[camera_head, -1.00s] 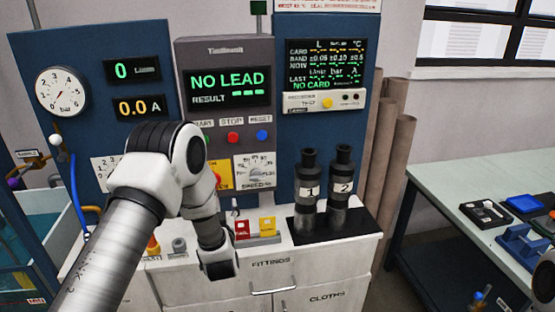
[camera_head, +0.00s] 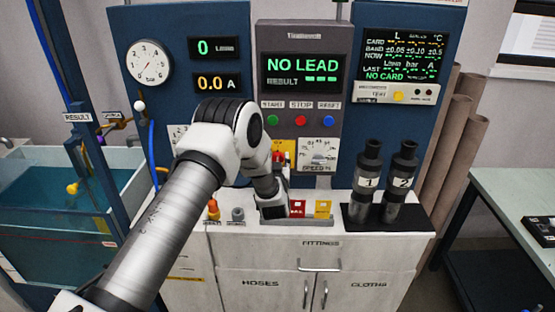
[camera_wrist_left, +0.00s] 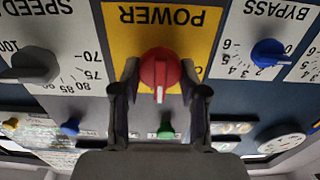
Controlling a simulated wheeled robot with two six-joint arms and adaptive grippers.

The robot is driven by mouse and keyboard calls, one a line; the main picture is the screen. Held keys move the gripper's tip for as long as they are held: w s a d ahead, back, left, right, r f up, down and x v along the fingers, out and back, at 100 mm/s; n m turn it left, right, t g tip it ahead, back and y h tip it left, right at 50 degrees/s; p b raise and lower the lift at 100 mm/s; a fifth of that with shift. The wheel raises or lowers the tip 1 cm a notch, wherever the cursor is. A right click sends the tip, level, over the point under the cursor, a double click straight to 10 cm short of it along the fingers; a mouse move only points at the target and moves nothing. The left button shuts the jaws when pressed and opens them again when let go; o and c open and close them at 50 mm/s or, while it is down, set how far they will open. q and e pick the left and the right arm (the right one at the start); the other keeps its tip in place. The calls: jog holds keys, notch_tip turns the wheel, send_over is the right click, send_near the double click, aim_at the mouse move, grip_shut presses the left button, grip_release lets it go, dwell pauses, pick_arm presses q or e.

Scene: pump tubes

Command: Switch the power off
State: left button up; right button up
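The red power knob (camera_wrist_left: 160,72) sits on a yellow plate (camera_wrist_left: 118,40) marked POWER, which appears upside down in the left wrist view. Its pointer mark runs along the picture's vertical. My left gripper (camera_wrist_left: 159,80) is open, with one finger on each side of the knob. I cannot tell whether the fingers touch it. In the head view my left wrist covers most of the plate; a bit of the red knob (camera_head: 279,157) and yellow plate (camera_head: 290,147) shows beside it. My right gripper is not in view.
The display (camera_head: 303,70) reads NO LEAD. START, STOP and RESET buttons and the speed dial (camera_head: 319,152) are near the knob. The blue bypass knob (camera_wrist_left: 268,53) is on its other side. A water tank (camera_head: 60,215) is at left.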

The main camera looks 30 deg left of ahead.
pick_arm(q)
jog(key=shift+c, duration=1.1)
jog(key=shift+a+f+n+b, duration=0.1)
jog(key=shift+f+n+b, duration=0.15)
jog(key=shift+n+b, duration=0.75)
jog(key=n+b, duration=0.7)
jog(key=b, duration=0.3)
jog(key=n+b, duration=0.7)
jog(key=b, duration=0.3)
jog(key=shift+s+a+f, duration=0.15)
jog(key=shift+f, duration=0.05)
jog(key=shift+r+n+b, duration=0.1)
jog(key=shift+n+b, duration=0.7)
jog(key=shift+n, duration=0.1)
jog(key=shift+r, duration=0.1)
jog(key=shift+n, duration=0.3)
